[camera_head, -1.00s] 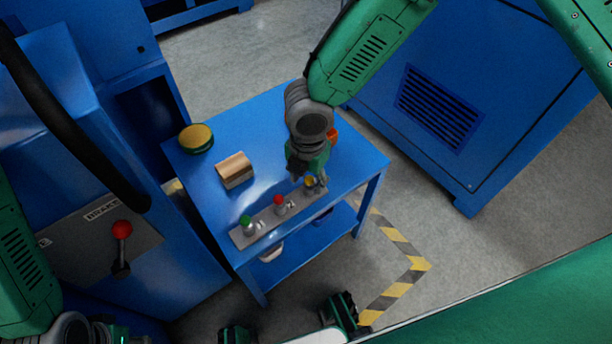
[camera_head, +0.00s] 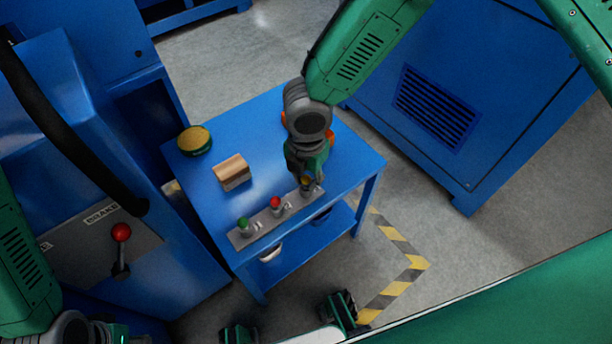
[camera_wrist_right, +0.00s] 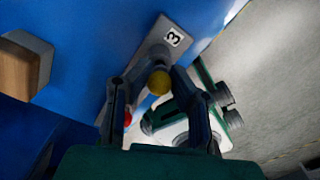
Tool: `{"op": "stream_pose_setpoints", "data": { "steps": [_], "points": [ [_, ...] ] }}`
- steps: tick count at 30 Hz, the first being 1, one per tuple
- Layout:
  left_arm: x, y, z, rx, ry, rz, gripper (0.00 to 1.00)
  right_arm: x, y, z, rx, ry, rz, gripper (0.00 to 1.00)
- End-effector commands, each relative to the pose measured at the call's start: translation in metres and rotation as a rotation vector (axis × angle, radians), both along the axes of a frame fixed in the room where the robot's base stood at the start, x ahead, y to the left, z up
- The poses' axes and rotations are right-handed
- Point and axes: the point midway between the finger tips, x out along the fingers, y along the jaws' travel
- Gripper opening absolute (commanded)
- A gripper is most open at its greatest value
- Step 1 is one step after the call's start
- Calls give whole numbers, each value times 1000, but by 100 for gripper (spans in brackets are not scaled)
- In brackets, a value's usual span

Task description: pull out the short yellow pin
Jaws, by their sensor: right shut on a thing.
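The short yellow pin has a round yellow head (camera_wrist_right: 159,82) and stands at the right end of a grey strip (camera_head: 262,224) on the blue table. My right gripper (camera_head: 307,187) comes down over it from above. In the right wrist view its two fingers (camera_wrist_right: 155,75) are closed in around the yellow head, one on each side. The pin's lower part is hidden, and I cannot tell whether it sits fully in the strip. A label "3" (camera_wrist_right: 174,37) shows beside it. My left gripper's fingers are not seen.
A red-headed pin (camera_head: 275,203) and a green-headed pin (camera_head: 243,223) stand farther left on the strip. A wooden-topped block (camera_head: 231,172) and a round yellow-topped item (camera_head: 194,139) are on the table (camera_head: 250,125). A red-knobbed lever (camera_head: 121,233) is at left.

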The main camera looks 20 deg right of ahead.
Motion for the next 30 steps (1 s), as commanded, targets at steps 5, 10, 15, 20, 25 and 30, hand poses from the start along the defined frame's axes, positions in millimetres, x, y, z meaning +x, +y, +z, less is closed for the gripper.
{"op": "stream_pose_setpoints", "data": {
  "steps": [5,10,15,20,25,30],
  "points": [
    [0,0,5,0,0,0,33,0,0,4,-1,-1,0,0],
    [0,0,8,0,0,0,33,1,0,8,0,-1,1,0],
    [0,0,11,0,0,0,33,1,0,11,0,-1,1,0],
    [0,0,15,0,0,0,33,1,0,14,0,-1,1,0],
    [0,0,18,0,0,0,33,0,0,17,0,-1,1,0],
    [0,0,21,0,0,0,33,0,0,20,-1,-1,0,0]
  ]
}}
